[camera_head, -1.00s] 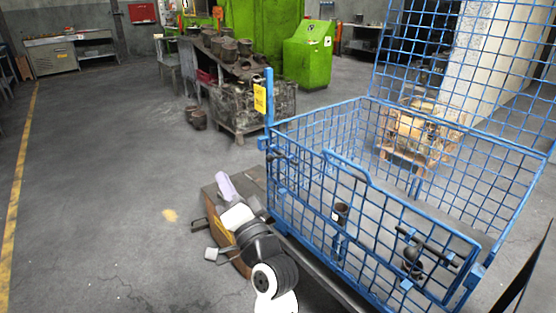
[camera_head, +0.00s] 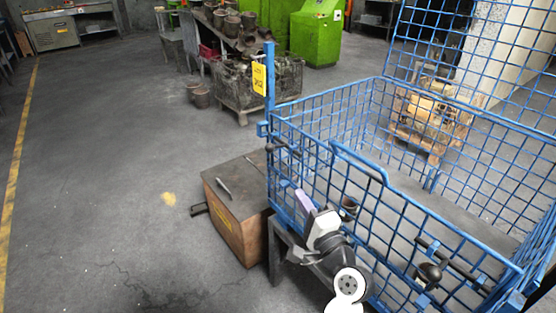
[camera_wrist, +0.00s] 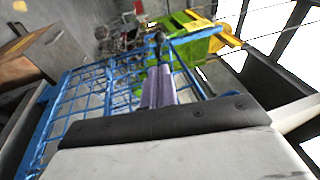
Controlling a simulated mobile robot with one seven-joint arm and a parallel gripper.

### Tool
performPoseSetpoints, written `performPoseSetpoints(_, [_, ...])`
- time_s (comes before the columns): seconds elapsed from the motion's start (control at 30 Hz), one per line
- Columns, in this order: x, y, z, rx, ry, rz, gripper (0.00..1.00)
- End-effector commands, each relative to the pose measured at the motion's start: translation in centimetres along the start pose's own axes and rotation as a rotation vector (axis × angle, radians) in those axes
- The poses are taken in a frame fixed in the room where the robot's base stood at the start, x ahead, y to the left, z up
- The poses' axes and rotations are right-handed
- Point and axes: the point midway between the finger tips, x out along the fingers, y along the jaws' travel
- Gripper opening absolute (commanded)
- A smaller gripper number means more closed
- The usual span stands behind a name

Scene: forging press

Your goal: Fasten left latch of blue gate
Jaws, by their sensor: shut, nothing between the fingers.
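The blue gate (camera_head: 345,195) is the mesh front panel of a blue wire cage, with a looped handle (camera_head: 358,160) on its top edge. The left latch (camera_head: 283,147) is a dark bar near the blue corner post (camera_head: 270,85). A second dark latch with a round knob (camera_head: 430,271) is at the gate's right. My gripper (camera_head: 304,198) has pale purple fingers, shut and empty, in front of the gate's lower left part, below the left latch. In the wrist view the fingers (camera_wrist: 159,86) lie together before the blue mesh (camera_wrist: 95,95). I cannot tell whether they touch it.
A brown box (camera_head: 235,215) with a dark top stands on the floor left of the cage. A cluttered metal bin (camera_head: 250,88) and a green machine (camera_head: 317,35) are behind. The floor at left is clear.

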Motion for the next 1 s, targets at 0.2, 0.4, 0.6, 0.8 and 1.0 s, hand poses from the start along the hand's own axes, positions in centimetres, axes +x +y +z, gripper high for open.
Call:
performPoseSetpoints(0.2, [1.7,-0.2,0.0,0.001,-0.003,0.000,0.00])
performPoseSetpoints(0.4, [5.7,-0.4,0.1,-0.002,-0.004,0.001,0.00])
performPoseSetpoints(0.6, [10.0,-0.4,0.1,-0.003,-0.003,0.001,0.00])
performPoseSetpoints(0.8, [12.9,-0.3,0.0,-0.003,-0.001,0.000,0.00])
performPoseSetpoints(1.0, [14.0,0.0,0.0,-0.002,0.000,0.000,0.00])
